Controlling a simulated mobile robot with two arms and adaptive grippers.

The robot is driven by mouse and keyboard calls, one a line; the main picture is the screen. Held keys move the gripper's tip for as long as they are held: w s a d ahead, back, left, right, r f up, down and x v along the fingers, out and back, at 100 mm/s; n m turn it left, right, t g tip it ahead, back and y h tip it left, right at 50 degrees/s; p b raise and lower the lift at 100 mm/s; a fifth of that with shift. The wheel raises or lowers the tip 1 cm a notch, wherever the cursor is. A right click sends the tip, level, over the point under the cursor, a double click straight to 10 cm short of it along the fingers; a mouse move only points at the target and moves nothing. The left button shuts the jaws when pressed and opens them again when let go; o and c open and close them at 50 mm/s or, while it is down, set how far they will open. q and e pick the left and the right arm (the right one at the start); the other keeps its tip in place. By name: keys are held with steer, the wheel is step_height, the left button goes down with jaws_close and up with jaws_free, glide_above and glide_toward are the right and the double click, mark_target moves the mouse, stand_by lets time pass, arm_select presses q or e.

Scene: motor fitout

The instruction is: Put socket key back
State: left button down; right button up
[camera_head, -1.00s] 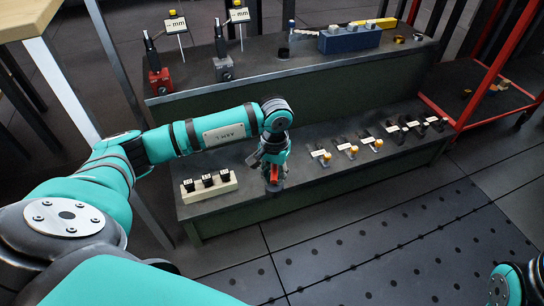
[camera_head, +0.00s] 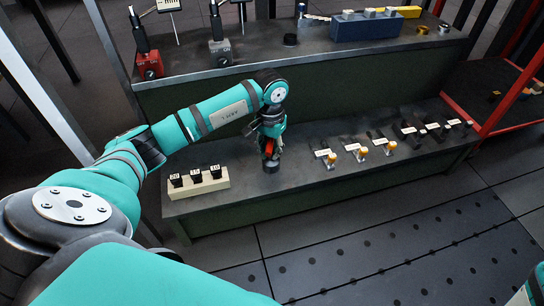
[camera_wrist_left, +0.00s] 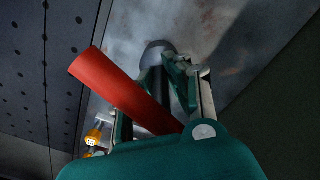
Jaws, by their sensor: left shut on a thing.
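My left gripper (camera_head: 269,148) is low over the front bench (camera_head: 243,196), right of the cream block. It is shut on the socket key, whose red handle (camera_head: 269,149) shows between the fingers. In the left wrist view the red handle (camera_wrist_left: 120,88) slants across the fingers (camera_wrist_left: 172,85). A dark grey round piece (camera_wrist_left: 155,53) is at the fingertips; it also shows under the gripper in the head view (camera_head: 270,167). I cannot tell whether it belongs to the key or stands on the bench. My right gripper is out of view.
The cream block (camera_head: 199,189) holds black labelled pieces. Several yellow-knobbed parts (camera_head: 358,152) and black parts stand to the right. A red-framed rack (camera_head: 515,112) is at right.

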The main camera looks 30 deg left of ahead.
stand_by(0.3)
arm_select(q)
steer(key=shift+f, duration=0.2)
steer(key=c, duration=1.3)
jaws_free()
